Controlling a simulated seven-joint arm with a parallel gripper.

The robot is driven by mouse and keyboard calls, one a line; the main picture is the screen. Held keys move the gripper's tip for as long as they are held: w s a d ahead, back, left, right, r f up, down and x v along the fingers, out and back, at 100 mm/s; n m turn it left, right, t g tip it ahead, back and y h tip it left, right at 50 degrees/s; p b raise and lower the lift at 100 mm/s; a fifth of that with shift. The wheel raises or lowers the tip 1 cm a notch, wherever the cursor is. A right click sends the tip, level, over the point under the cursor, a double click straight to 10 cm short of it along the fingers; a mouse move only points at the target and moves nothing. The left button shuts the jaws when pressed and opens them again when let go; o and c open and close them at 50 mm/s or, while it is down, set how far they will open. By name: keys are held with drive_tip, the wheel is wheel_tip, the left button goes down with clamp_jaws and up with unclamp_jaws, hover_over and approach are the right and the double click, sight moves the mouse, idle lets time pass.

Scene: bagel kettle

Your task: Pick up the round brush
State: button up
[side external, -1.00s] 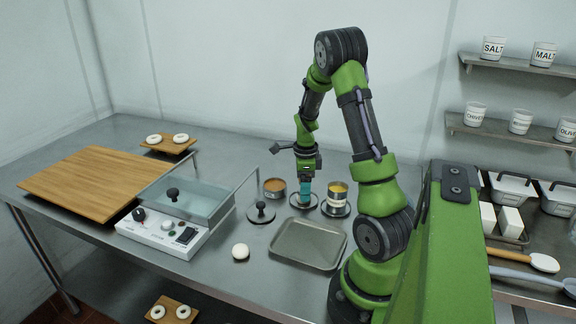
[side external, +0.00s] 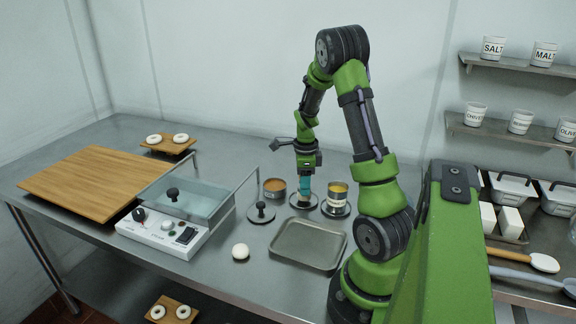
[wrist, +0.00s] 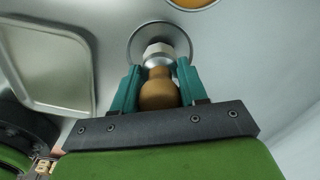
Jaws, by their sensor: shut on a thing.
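The round brush (wrist: 158,92) has a bulbous wooden handle and a pale metal collar. My gripper (wrist: 157,82) is shut on it, with a teal finger on each side of the handle in the wrist view. Below the brush is a round dish (wrist: 137,40), whose rim shows around it. In the side view my gripper (side external: 305,186) is over the dish (side external: 296,206), and a bit of the brush (side external: 304,198) shows under the fingers. I cannot tell whether the brush's lower end touches the dish.
A can with yellow contents (side external: 338,198) stands close on the right, and a tin with orange-brown contents (side external: 274,188) on the left. A black knobbed lid (side external: 262,214), a grey tray (side external: 308,244), a white dough ball (side external: 240,252) and the glass-walled kettle (side external: 185,200) are nearby.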

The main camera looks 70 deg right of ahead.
wheel_tip(320, 180, up, 2)
drive_tip(key=shift+r, duration=0.2)
drive_tip(key=s+a+r, duration=0.2)
drive_tip(key=s+a, duration=0.8)
drive_tip(key=a, duration=0.2)
drive_tip(key=w+a+r+n, duration=0.5)
drive_tip(key=w+a+n, duration=0.3)
drive_tip(key=w+n, duration=0.3)
drive_tip(key=w+a+r+n, duration=0.5)
drive_tip(key=w+a+n, duration=0.4)
drive_tip(key=n, duration=1.1)
drive_tip(key=shift+w+a+r, duration=0.25)
drive_tip(key=shift+w, duration=0.9)
drive_tip(key=shift+d, duration=0.1)
